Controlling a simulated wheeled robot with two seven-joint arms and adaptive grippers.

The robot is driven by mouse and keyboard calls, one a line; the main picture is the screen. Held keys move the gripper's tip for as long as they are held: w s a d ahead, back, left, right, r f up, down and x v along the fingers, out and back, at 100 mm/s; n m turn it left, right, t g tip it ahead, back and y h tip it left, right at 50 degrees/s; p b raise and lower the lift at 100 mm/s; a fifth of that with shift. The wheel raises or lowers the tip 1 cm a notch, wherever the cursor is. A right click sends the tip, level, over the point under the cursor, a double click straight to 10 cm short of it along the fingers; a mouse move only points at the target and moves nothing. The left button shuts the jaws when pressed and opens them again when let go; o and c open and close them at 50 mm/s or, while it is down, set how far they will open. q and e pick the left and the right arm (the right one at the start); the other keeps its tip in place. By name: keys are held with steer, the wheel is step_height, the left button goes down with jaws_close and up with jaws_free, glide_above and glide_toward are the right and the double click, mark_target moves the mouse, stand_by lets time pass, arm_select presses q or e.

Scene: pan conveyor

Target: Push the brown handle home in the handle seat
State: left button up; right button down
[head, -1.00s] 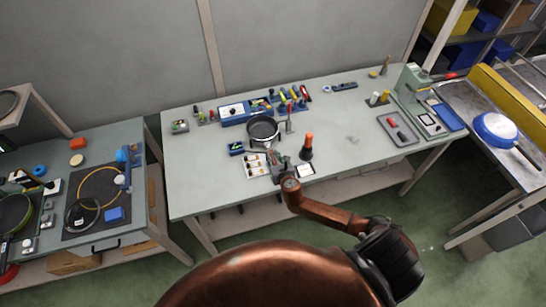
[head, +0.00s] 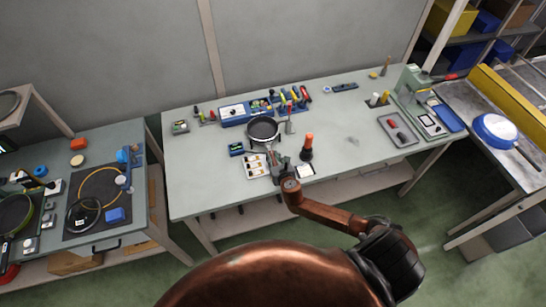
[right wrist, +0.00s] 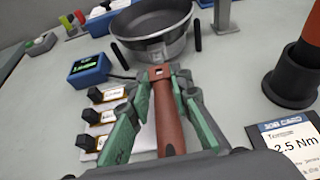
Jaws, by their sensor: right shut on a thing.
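My right gripper (right wrist: 170,82) is shut on the brown handle (right wrist: 168,115), with green fingers on both sides of it. The handle points away from me at the near wall of the dark pan (right wrist: 152,32). Its far end, with a small hole, is close to that wall. In the head view the right gripper (head: 281,166) is just in front of the pan (head: 263,129). My left gripper is not in view.
A blue display box (right wrist: 88,68) and a white tray with black-capped pieces (right wrist: 100,125) stand left of the gripper. A red-orange-handled tool in a black holder (right wrist: 292,80) and a torque card (right wrist: 285,140) are on the right.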

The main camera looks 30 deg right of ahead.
mark_target(269, 147)
steer(key=shift+r+p, duration=0.1)
steer(key=shift+p, duration=0.3)
stand_by(0.6)
steer(key=shift+w+d, duration=0.2)
steer(key=shift+w, duration=0.65)
steer(key=shift+w+d, duration=0.2)
steer(key=shift+w, duration=0.6)
steer(key=c, duration=1.7)
jaws_free()
steer(key=shift+o, duration=0.2)
steer(key=v, duration=1.2)
